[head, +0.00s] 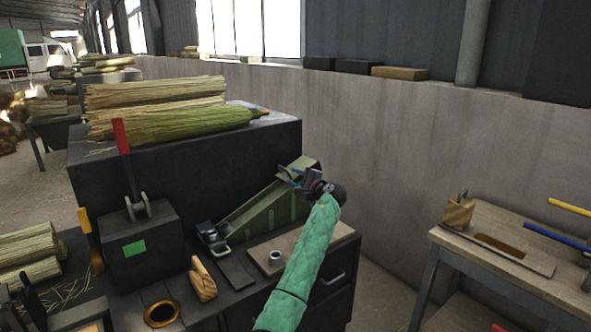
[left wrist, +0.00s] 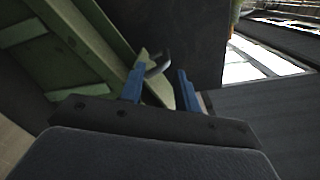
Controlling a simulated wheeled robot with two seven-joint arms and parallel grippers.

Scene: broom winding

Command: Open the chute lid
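The green sloping chute (head: 262,216) stands on the dark bench against the dark block. Its upper end is at the right, partly hidden by my left gripper (head: 288,174). In the left wrist view, green chute panels (left wrist: 85,45) fill the upper left. A small curved grey handle (left wrist: 159,64) sticks out from the green edge. The blue fingers of my left gripper (left wrist: 160,84) are apart, with the handle just beyond and between their tips. I cannot tell whether they touch it. The lid looks down along the chute, but its outline is hard to make out. My right gripper is not in view.
A straw bundle (head: 160,122) lies on the dark block (head: 240,150). A red-tipped lever (head: 122,137) stands left. A wooden handle piece (head: 203,280) and a brass ring (head: 161,313) are on the bench. A wooden table (head: 500,262) stands right, and a grey wall (head: 390,160) runs behind.

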